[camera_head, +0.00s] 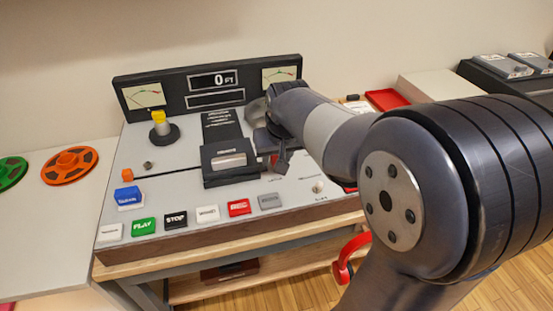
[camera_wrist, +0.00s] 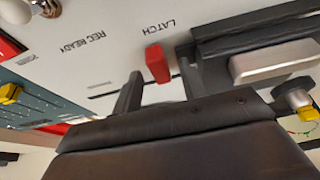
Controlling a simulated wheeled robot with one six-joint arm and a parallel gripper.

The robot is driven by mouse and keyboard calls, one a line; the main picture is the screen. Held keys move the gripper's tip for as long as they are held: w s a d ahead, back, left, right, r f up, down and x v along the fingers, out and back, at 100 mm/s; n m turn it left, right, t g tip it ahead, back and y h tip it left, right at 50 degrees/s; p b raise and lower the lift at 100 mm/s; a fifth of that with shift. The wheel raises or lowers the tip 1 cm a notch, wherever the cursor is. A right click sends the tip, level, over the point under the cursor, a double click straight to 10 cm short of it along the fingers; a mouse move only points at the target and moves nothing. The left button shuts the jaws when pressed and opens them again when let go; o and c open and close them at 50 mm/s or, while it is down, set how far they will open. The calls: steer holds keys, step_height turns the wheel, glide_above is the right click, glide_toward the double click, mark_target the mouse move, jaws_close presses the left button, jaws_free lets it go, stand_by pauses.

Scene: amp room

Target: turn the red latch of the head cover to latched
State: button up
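The red latch (camera_wrist: 157,63) is a small upright block beside the word LATCH on the deck's light panel in the wrist view. The dark head cover (camera_wrist: 245,45), with a pale plate, stands just right of it there; it also shows in the head view (camera_head: 212,174). My gripper (camera_wrist: 159,72) is open, one finger on each side of the latch, with visible gaps. I cannot tell how far the fingertips reach down along it. In the head view my gripper (camera_head: 279,160) is over the panel right of the cover and mostly hides the latch.
A row of buttons, including a red one (camera_head: 239,207) and a grey one (camera_head: 270,201), lines the deck's front edge. A yellow-topped post (camera_head: 159,122) stands at left. A meter bridge (camera_head: 208,85) rises behind. A red tray (camera_head: 387,99) lies at right.

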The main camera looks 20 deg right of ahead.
steer(key=shift+w+f, duration=0.1)
steer(key=shift+f, duration=0.25)
steer(key=shift+c, duration=0.3)
jaws_close()
